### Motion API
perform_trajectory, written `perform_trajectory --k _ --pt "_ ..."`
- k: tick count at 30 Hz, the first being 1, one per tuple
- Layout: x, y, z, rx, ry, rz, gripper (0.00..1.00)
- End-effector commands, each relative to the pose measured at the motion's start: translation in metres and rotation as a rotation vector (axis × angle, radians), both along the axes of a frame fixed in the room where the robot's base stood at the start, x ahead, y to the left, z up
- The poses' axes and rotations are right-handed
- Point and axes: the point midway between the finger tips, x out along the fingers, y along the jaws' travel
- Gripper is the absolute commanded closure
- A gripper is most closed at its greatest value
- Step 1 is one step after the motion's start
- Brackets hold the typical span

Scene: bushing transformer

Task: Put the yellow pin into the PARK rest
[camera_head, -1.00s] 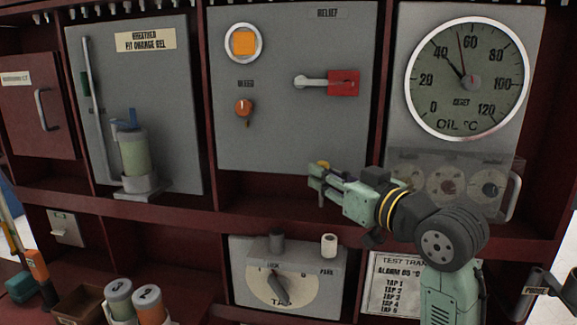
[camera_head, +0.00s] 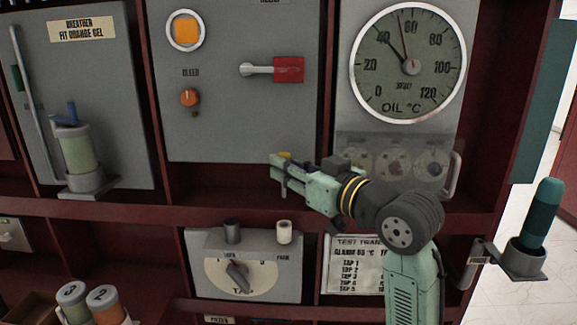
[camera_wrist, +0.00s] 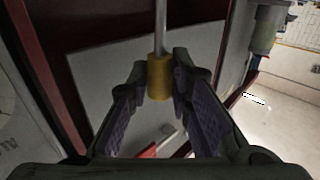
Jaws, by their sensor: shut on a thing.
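The yellow pin (camera_wrist: 159,78), a yellow cylinder on a grey shaft, sits between my gripper's fingers in the wrist view. The PARK rest (camera_head: 284,232) is a small whitish cup on top of the grey TAP box (camera_head: 210,285), below my gripper. A dark cup (camera_head: 232,231) stands left of it, above the LOCK mark.
The TAP dial (camera_head: 238,272) is on the box front. A clear cover with a handle (camera_head: 455,178) is right of my gripper. A teal probe (camera_head: 540,215) stands in a holder at the right. Two numbered jars (camera_head: 90,303) are at lower left. Space between pin and cups looks clear.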

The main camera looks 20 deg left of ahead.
Motion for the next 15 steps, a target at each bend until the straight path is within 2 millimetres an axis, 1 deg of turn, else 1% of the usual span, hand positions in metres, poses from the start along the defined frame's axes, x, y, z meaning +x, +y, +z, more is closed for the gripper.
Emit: perform_trajectory --k 1,9,15 --pt "0.0 0.0 -0.007 0.0 0.001 0.0 1.0" --pt "0.0 0.0 -0.033 0.0 0.0 0.0 1.0" --pt "0.0 0.0 -0.047 0.0 0.0 0.0 1.0"
